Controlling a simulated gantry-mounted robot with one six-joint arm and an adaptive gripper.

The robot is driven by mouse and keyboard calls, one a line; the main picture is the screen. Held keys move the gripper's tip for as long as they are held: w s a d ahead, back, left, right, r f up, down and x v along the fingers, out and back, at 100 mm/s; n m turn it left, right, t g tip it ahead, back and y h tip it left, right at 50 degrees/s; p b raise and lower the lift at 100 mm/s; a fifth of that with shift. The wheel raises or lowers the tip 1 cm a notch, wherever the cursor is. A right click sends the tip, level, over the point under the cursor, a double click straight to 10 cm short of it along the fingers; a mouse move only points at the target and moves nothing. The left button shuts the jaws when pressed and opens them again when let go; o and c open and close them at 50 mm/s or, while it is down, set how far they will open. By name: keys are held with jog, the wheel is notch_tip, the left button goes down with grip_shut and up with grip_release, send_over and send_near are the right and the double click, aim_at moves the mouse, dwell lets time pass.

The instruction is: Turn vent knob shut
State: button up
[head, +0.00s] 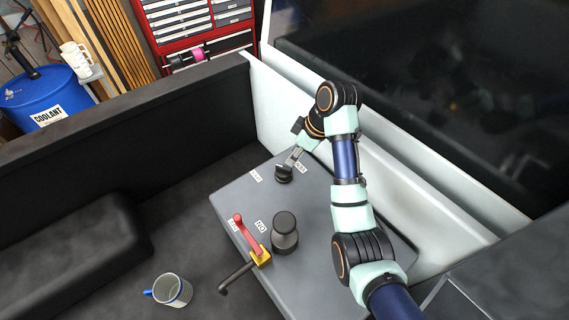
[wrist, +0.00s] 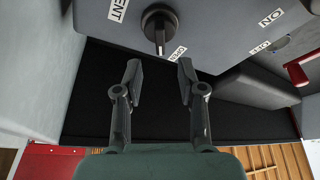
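The vent knob (wrist: 158,22) is a round black knob with a raised grip bar, on the grey panel (wrist: 215,25). In the wrist view its bar points down toward my gripper.
A red-handled lever on a yellow valve (head: 247,238) and a dark capped cylinder (head: 285,232) stand nearer on the panel. A mug (head: 172,290) stands on the dark floor at left. A pale wall (head: 285,115) runs close behind the knob.

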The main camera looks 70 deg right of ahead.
aim_at(285, 167)
jog(key=b+x, duration=0.1)
jog(key=x, duration=0.6)
jog(key=shift+w+f+b, duration=0.1)
jog(key=shift+f+b, duration=0.25)
grip_shut()
